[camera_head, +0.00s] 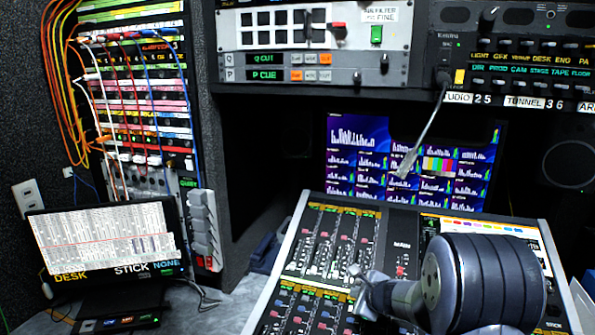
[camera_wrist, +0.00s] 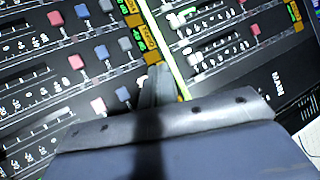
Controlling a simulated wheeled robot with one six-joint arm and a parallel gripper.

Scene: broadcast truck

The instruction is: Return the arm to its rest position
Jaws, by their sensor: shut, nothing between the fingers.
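My gripper (camera_wrist: 160,78) shows in the wrist view at the bottom middle. Its narrow fingers are closed together with nothing between them. They point up the picture over the mixing console (camera_wrist: 75,85), with its rows of red, blue and grey buttons or fader caps. In the head view my arm is at the lower right, in front of the console (camera_head: 320,240), and covers part of it. Its thick dark ribbed joint is nearest the camera. Whether the fingers touch the console cannot be told.
A gooseneck microphone (camera_head: 425,135) hangs down before the monitor wall (camera_head: 360,140). A patch bay (camera_head: 135,100) with many cables stands at left, above a small screen (camera_head: 105,240). Rack panels (camera_head: 310,70) overhang the console. Some bare desk (camera_head: 225,310) shows left of it.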

